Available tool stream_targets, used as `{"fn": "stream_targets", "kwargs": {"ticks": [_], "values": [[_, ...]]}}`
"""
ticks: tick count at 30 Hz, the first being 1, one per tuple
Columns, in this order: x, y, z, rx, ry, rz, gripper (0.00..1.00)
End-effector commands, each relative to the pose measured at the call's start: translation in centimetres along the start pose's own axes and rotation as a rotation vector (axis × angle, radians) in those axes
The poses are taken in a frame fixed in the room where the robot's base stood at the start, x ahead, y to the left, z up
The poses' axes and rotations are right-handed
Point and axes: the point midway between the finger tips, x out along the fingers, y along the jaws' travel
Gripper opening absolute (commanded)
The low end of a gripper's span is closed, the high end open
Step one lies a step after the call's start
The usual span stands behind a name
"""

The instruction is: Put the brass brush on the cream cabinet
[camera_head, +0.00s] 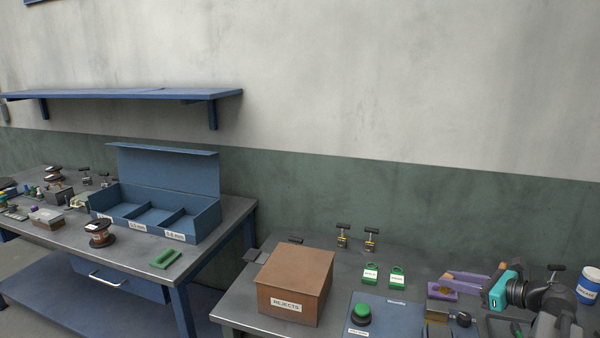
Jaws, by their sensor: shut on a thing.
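My gripper (460,281) reaches in from the right, with a teal body and pale purple fingers pointing left. It is shut on a small purple block with a brass-coloured patch, which appears to be the brass brush (434,292). The fingers partly cover the brush. It is over the right-hand bench, behind the blue control panel; I cannot tell how far above the bench top it is. No cream cabinet is in view.
A brown REJECTS box (293,286), a blue panel with a green button (362,312), two green tags (397,275) and two toggle clamps (371,239) are on the right bench. A blue-and-white jar (588,286) stands far right. The left bench holds a blue divided bin (205,224).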

Motion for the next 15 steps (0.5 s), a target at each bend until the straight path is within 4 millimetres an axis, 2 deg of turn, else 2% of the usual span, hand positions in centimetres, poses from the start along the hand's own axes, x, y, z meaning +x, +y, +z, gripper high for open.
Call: {"fn": "stream_targets", "kwargs": {"ticks": [3, 15], "values": [[3.0, 2.2, 0.3, -0.013, -0.001, 0.038, 0.00], [11.5, 9.6, 0.7, -0.053, 0.000, 0.153, 0.00]]}}
